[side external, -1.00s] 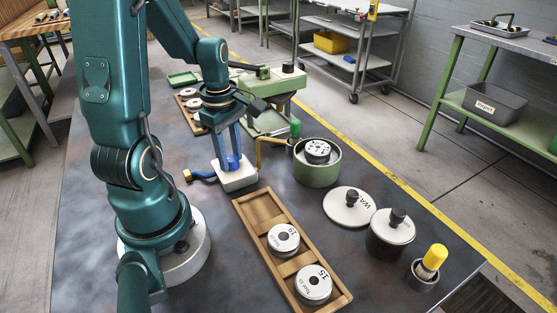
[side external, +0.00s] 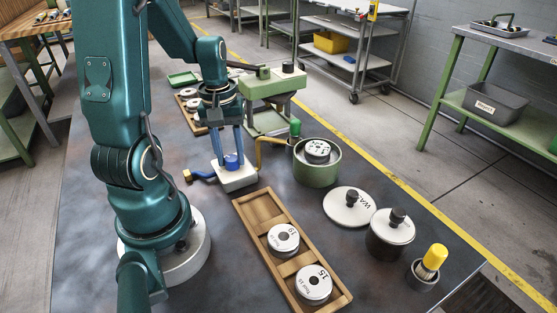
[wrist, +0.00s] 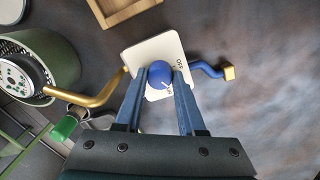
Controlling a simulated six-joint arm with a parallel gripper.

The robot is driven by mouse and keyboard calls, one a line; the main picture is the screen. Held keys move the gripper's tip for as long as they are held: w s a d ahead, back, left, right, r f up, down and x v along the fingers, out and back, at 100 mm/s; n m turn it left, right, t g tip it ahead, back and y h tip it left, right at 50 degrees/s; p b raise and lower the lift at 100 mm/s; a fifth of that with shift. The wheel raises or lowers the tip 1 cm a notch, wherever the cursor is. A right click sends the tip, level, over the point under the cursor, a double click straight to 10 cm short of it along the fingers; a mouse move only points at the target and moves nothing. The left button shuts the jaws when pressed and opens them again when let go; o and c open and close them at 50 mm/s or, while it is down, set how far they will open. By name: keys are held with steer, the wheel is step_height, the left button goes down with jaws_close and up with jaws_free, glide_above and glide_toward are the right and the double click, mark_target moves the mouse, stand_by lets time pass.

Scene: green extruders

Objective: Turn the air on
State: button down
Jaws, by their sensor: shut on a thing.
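A round blue knob (side external: 233,162) sits on a white plate (side external: 238,181) on the dark table. In the wrist view the knob (wrist: 159,73) lies between the two blue fingers of my gripper (wrist: 161,78), which is shut on it. The white plate (wrist: 150,48) carries an OFF label to the right of the knob and a partly hidden ON label below it. A pale mark on the knob appears to point down towards ON. A blue pipe with a brass end (side external: 188,175) leaves one side of the plate, and a brass pipe (side external: 259,152) leaves the other.
A green pot (side external: 316,173) holding a labelled disc stands right of the plate. A wooden tray (side external: 247,212) with weights lies in front. A lid (side external: 348,208), a dark lidded pot (side external: 390,238) and a yellow-handled brush (side external: 433,258) stand at right. A green press (side external: 272,88) stands behind.

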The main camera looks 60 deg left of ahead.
mark_target(230, 157)
steer(key=m, duration=0.5)
steer(key=shift+m, duration=0.3)
stand_by(0.4)
steer(key=c, duration=0.5)
jaws_free()
steer(key=shift+r, duration=0.1)
steer(key=shift+a+r, duration=0.15)
steer(key=shift+r, duration=2.3)
